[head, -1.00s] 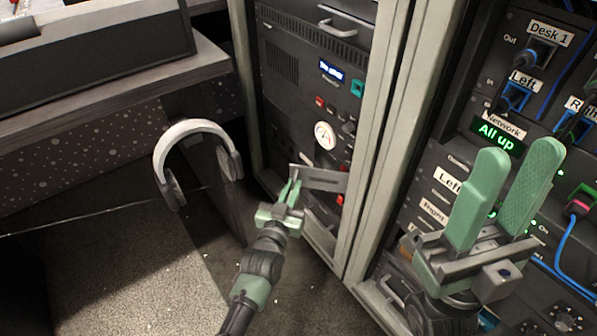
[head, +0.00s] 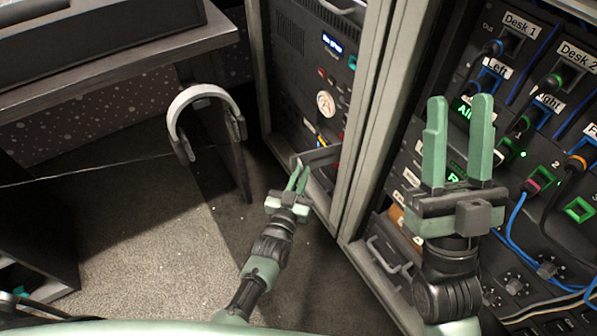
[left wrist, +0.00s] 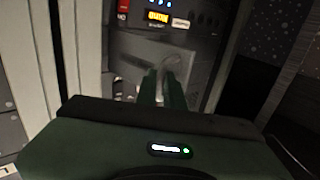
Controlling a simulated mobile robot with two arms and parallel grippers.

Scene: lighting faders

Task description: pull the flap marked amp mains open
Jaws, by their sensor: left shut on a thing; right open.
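The flap (head: 322,156) is a grey plate low on the front of the left rack, below a round white gauge (head: 326,103). It stands out from the rack, tilted outward, and a small yellow and red patch shows above it. I cannot read its marking. My left gripper (head: 298,176) is shut on the flap's outer edge. In the left wrist view the flap (left wrist: 165,62) is a grey panel beyond the fingers, with lit and labelled parts above it. My right gripper (head: 458,125) is open and empty in front of the right rack.
White headphones (head: 202,92) hang at the desk's end, left of my left arm. The right rack (head: 395,185) carries plugged cables and labels such as Desk 1 and Desk 2. Open carpet (head: 130,235) lies to the left.

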